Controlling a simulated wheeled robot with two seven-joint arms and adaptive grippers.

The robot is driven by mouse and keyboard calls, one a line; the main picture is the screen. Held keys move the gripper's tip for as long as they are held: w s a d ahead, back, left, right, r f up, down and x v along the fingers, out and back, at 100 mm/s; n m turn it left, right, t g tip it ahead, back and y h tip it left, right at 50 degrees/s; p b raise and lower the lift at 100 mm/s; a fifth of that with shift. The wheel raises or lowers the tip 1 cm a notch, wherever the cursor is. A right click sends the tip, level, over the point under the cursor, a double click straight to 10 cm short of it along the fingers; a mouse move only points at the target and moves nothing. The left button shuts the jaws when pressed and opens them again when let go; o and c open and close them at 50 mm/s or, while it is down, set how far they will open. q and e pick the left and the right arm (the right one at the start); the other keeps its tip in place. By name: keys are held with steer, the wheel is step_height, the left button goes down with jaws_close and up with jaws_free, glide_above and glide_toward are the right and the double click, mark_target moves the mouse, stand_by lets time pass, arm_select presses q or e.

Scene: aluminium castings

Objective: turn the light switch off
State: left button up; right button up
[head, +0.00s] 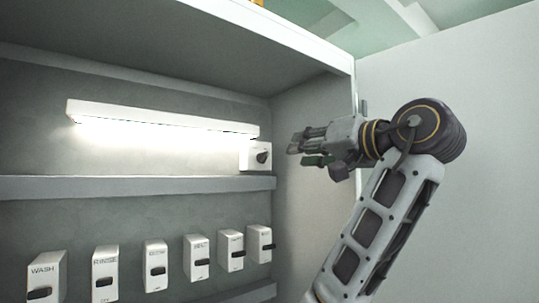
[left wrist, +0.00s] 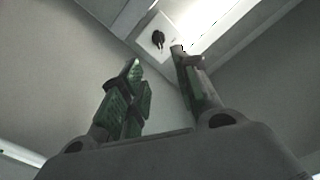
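The light switch is a white box (head: 251,157) with a dark rotary knob (head: 263,157), at the right end of a lit lamp bar (head: 160,117). In the left wrist view the switch's knob (left wrist: 158,39) shows beyond my fingertips, roughly between them. My left gripper (head: 303,150) is to the right of the switch in the head view, apart from it, with its fingers pointing left. In the left wrist view my left gripper (left wrist: 157,62) has its green-padded fingers spread with nothing between them. My right gripper is not in view.
A shelf (head: 130,187) runs below the lamp. Under it stands a row of several white boxes with dark levers, one marked WASH (head: 46,275) and one RINSE (head: 105,274). A cabinet side wall (head: 315,205) and top panel (head: 180,50) enclose the space.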

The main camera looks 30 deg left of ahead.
mark_target(268, 154)
arm_select(q)
steer(key=shift+p+x, duration=2)
steer(key=shift+x, duration=4.9)
steer(key=shift+d, duration=0.1)
steer(key=shift+c, duration=0.3)
steer(key=c, duration=0.6)
